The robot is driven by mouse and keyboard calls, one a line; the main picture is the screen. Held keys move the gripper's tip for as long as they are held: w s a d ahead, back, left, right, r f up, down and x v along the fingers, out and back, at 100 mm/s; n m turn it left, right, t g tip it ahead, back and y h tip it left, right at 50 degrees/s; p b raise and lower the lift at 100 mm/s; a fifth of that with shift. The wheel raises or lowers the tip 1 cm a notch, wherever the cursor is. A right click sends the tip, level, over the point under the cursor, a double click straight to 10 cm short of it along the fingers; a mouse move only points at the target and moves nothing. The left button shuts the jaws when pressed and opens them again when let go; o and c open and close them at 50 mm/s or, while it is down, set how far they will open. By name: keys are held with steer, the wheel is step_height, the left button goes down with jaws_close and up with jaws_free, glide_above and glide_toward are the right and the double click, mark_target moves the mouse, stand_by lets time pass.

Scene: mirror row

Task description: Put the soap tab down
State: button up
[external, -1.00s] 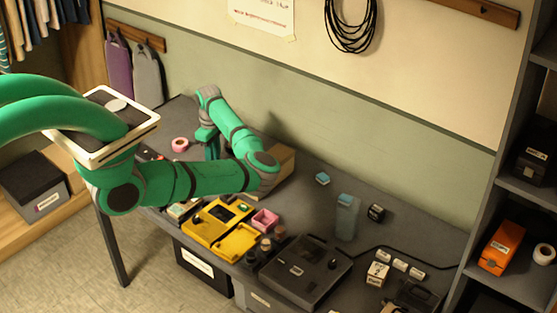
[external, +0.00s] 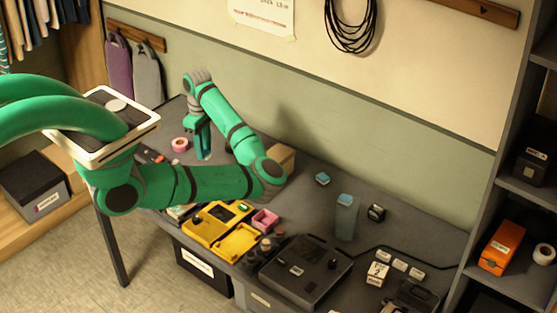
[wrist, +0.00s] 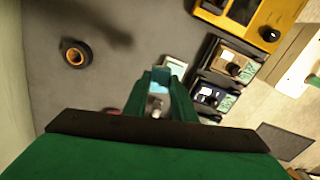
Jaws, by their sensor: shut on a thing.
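My gripper (external: 204,153) is over the far left part of the dark table in the external view. In the wrist view my gripper (wrist: 160,78) points down at the grey tabletop and is shut on a small light-blue piece, the soap tab (wrist: 157,89). The fingers hide much of the tab. I cannot tell whether it touches the table. A pale, blue-edged item (wrist: 175,67) lies just beyond the fingers.
A yellow case (external: 205,230) and a pink box (external: 264,220) stand along the front edge. A pink tape roll (external: 180,144) lies left of my gripper. A dark ring with an orange core (wrist: 75,53) has bare tabletop around it. A blue block (external: 322,178) lies farther right.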

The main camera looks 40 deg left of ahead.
steer(key=s+d+r, duration=0.3)
steer(key=s, duration=0.3)
steer(key=w+d+r+m, duration=0.1)
steer(key=d+r, duration=0.4)
steer(key=d, duration=0.3)
steer(key=w+d+r+m, duration=0.15)
steer(key=d+r, duration=0.25)
steer(key=d, duration=0.4)
steer(key=w+f, duration=0.2)
steer(key=w, duration=0.2)
steer(key=w+a+f, duration=0.1)
steer(key=w+f, duration=0.2)
steer(key=w, duration=0.1)
steer(key=w+f, duration=0.3)
steer(key=w, duration=0.1)
steer(key=shift+a+f, duration=0.2)
steer(key=shift+a, duration=0.2)
steer(key=shift+w+f, duration=0.35)
steer(key=shift+f, duration=0.1)
steer(key=shift+w+f, duration=0.2)
steer(key=shift+f, duration=1.5)
steer(key=shift+f, duration=0.15)
steer(key=o, duration=1)
